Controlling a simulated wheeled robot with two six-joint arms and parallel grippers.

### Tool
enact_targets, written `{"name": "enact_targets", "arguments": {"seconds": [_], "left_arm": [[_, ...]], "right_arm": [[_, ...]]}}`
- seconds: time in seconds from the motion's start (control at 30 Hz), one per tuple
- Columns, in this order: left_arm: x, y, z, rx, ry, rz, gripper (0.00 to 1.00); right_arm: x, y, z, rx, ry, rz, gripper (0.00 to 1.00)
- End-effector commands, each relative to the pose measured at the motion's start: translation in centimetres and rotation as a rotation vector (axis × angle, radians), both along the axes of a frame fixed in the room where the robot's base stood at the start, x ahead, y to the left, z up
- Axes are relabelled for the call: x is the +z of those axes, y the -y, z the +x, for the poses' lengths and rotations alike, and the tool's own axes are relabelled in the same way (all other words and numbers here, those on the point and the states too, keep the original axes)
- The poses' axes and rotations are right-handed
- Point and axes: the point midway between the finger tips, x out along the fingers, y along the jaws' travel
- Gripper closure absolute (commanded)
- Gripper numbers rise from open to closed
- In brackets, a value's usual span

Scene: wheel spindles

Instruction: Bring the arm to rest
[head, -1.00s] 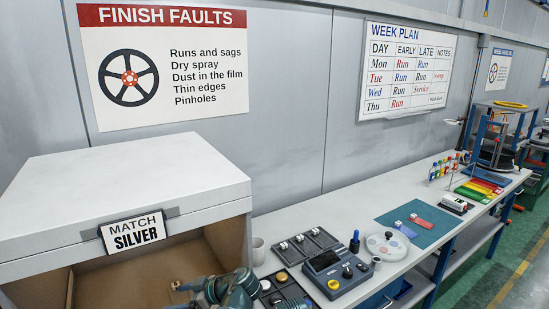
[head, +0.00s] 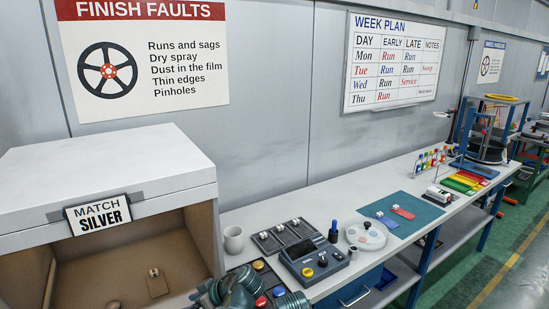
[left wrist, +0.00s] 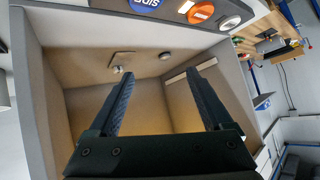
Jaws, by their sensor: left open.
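My left arm (head: 245,291) comes in at the bottom edge of the head view, in front of the bench beside the booth. Its gripper is not clearly visible there. In the left wrist view my left gripper (left wrist: 158,76) is open, its two dark fingers wide apart with nothing between them. It faces the tan inside of a booth. My right gripper is in neither view.
The white booth (head: 100,178) labelled MATCH SILVER stands at left, with a small tan plate and knob (head: 157,284) inside. A mug (head: 233,239), a control box (head: 315,264) and a round palette (head: 366,236) stand on the bench.

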Motion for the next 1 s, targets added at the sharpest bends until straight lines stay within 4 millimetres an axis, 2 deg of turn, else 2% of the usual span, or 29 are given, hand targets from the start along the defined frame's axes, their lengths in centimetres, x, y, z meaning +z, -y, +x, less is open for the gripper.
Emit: {"name": "enact_targets", "arguments": {"seconds": [0.03, 0.17, 0.37, 0.5, 0.6, 0.7, 0.8, 1.0], "left_arm": [[-1.1, 0.4, -0.4, -0.026, -0.039, -0.018, 0.16], [-3.5, 1.9, -1.5, -0.120, -0.163, -0.075, 0.16], [-8.2, 5.4, -3.8, -0.348, -0.403, -0.195, 0.16], [-12.4, 9.4, -6.5, -0.623, -0.618, -0.317, 0.16], [-14.8, 12.2, -8.5, -0.843, -0.746, -0.396, 0.16], [-16.2, 14.6, -10.1, -1.029, -0.828, -0.455, 0.16], [-17.0, 16.2, -11.1, -1.160, -0.877, -0.491, 0.16], [-17.3, 17.3, -11.8, -1.259, -0.908, -0.515, 0.16]], "right_arm": [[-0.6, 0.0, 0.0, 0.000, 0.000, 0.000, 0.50], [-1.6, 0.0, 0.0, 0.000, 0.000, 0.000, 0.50], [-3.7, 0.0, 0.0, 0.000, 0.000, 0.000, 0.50], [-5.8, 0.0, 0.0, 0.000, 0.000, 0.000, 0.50], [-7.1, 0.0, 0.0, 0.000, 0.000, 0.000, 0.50], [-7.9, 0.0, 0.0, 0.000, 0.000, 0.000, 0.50], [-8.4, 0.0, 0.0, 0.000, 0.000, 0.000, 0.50], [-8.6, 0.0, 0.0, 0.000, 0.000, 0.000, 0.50]]}}
